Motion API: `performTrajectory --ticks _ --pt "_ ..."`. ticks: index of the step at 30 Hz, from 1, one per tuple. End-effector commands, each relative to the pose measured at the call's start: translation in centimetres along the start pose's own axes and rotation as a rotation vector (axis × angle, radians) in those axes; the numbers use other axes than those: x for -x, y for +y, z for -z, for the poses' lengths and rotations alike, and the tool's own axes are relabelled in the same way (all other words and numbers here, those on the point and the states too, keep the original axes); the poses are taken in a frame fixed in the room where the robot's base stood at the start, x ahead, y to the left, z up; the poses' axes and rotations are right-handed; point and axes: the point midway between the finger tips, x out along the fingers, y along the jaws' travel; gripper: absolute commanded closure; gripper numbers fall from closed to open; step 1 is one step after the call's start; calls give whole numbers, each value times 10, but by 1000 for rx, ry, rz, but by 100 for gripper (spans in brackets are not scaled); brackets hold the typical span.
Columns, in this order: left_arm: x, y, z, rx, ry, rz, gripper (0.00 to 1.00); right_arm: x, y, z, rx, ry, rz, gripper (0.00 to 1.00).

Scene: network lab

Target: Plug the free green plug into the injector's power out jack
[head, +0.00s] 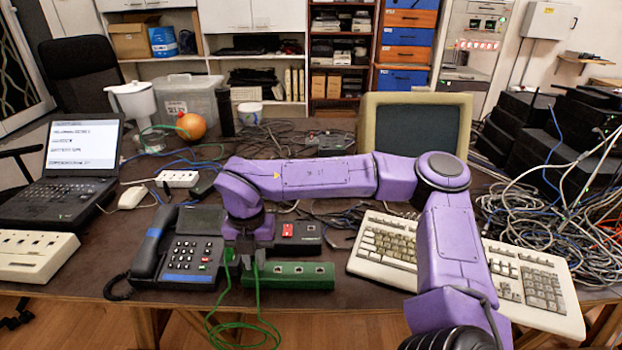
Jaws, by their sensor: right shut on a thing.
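My right gripper (244,257) points down at the front of the desk, between the dark desk phone and a green box. It is shut on the green plug (230,256), mostly hidden by the fingers. A green cable (257,290) hangs from there and loops over the desk's front edge. The green box (290,276), which appears to be the injector, lies just right of the fingers with several jacks on top. I cannot read its labels or tell which jack is power out. My left gripper is not in view.
A desk phone (180,249) stands close left of the gripper. A black box with a red part (298,237) sits behind the green box. A beige keyboard (391,253) lies to the right, partly behind my arm. Tangled cables (545,225) fill the right side.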

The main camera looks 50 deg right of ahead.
Motion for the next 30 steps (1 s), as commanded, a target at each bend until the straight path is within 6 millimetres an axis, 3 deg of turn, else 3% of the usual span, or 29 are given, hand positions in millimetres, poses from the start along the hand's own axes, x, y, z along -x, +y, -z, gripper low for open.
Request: performTrajectory --ticks 30 --pt "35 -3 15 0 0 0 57 43 0 0 0 -1 0 100"
